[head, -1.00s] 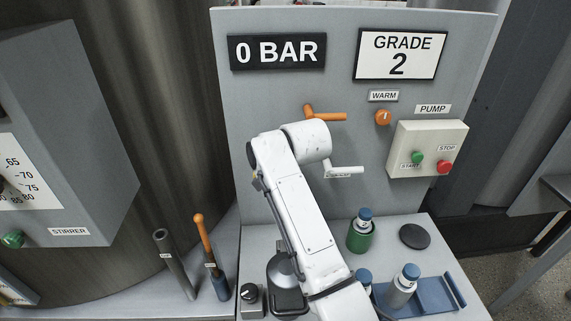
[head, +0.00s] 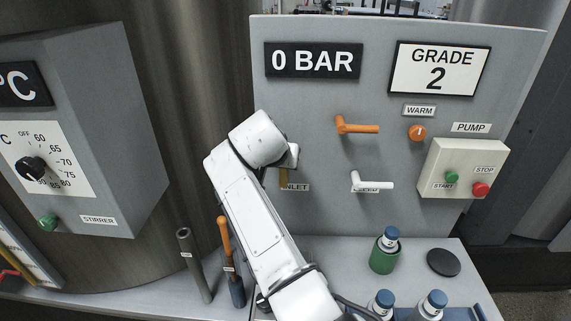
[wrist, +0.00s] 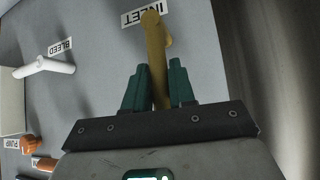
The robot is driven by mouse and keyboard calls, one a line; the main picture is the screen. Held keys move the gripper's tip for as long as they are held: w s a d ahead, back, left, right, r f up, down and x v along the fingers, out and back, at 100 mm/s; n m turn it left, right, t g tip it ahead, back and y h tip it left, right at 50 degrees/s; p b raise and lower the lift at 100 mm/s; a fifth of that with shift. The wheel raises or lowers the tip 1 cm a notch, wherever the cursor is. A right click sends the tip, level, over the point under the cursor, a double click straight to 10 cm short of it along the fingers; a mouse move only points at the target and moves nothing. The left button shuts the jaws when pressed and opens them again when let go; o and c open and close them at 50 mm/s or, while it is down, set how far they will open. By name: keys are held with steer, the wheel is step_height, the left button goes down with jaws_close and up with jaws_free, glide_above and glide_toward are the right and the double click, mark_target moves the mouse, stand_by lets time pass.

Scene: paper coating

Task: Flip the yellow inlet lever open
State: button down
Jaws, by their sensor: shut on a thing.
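The yellow inlet lever (wrist: 156,50) is on the grey panel, beside the INLET label (wrist: 146,13) in the wrist view. My gripper (wrist: 159,80) is shut on the lever, with one green finger on each side of it. In the head view only a short strip of the yellow lever (head: 283,178) shows, pointing down next to the INLET label. My white arm hides the rest of the lever and the fingers there.
An orange lever (head: 358,128) and the white bleed lever (head: 372,183) stick out to the right on the panel. The pump box (head: 461,168) is farther right. Below are a green holder with a bottle (head: 384,255), a dark disc (head: 443,262) and upright rods (head: 194,265). The gauge reads 0 BAR.

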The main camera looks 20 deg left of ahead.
steer(key=shift+a, duration=0.1)
stand_by(0.3)
steer(key=c, duration=1.1)
jaws_free()
steer(key=shift+o, duration=0.2)
steer(key=b+v, duration=0.1)
steer(key=v, duration=0.9)
steer(key=shift+s+r, duration=0.2)
steer(key=shift+s, duration=0.05)
steer(key=shift+s, duration=0.1)
